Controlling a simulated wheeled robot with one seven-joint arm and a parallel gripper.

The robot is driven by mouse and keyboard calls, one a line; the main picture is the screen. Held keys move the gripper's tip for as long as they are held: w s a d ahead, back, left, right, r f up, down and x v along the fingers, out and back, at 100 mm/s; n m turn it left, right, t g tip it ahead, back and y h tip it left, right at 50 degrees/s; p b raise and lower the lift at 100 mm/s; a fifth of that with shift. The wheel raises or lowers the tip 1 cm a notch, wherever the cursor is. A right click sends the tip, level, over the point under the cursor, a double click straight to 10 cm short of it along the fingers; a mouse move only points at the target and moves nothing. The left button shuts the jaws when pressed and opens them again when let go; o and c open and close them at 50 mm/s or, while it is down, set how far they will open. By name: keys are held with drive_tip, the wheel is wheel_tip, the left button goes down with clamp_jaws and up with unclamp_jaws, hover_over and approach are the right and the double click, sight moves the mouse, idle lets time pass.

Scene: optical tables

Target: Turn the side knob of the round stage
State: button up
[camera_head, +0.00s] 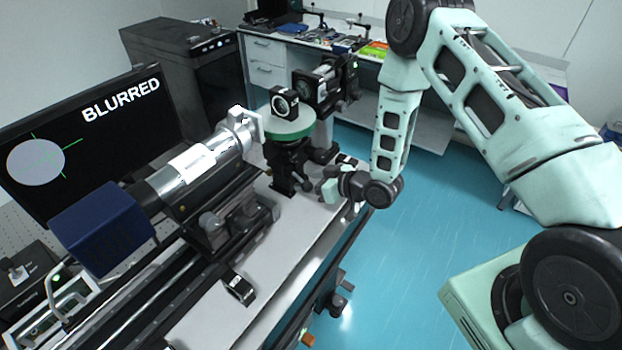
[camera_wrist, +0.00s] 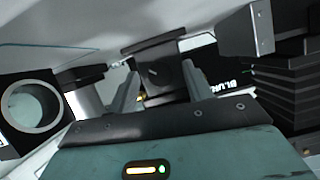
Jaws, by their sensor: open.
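The round stage has a green disc top (camera_head: 289,129) on a dark body (camera_head: 287,165), and a black-framed round optic (camera_head: 284,103) stands upright on it. My gripper (camera_head: 326,188) is low at the right of the stage's base, over the table's right edge. In the wrist view my gripper (camera_wrist: 161,72) is open, its two grey fingers apart. A dark block (camera_wrist: 155,75) shows between and beyond the fingers; I cannot tell whether they touch it. I cannot pick out the side knob clearly in either view.
A silver tube (camera_head: 200,160) on a rail lies left of the stage. A monitor (camera_head: 75,140) reads "BLURRED". A small black mount (camera_head: 238,288) lies on the near table top (camera_head: 275,262). A black-framed ring (camera_wrist: 33,110) is at the wrist view's left. Blue floor (camera_head: 430,225) is open at right.

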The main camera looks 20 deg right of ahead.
drive_tip(key=c, duration=1)
drive_tip(key=shift+o, duration=0.2)
drive_tip(key=shift+f+b, duration=0.1)
drive_tip(key=shift+b, duration=0.25)
drive_tip(key=shift+d+m+g+y+b, duration=0.15)
drive_tip(key=shift+m+g+y+b, duration=0.15)
drive_tip(key=shift+m+b, duration=0.15)
drive_tip(key=shift+w+f+m+y+b, duration=0.1)
drive_tip(key=shift+m+y+b, duration=0.4)
drive_tip(key=shift+m+b, duration=0.4)
drive_tip(key=m+y+b, duration=0.1)
drive_tip(key=m, duration=0.1)
drive_tip(key=m+g+y+b, duration=0.1)
drive_tip(key=m, duration=0.1)
drive_tip(key=shift+d+y, duration=0.1)
drive_tip(key=shift+y, duration=0.2)
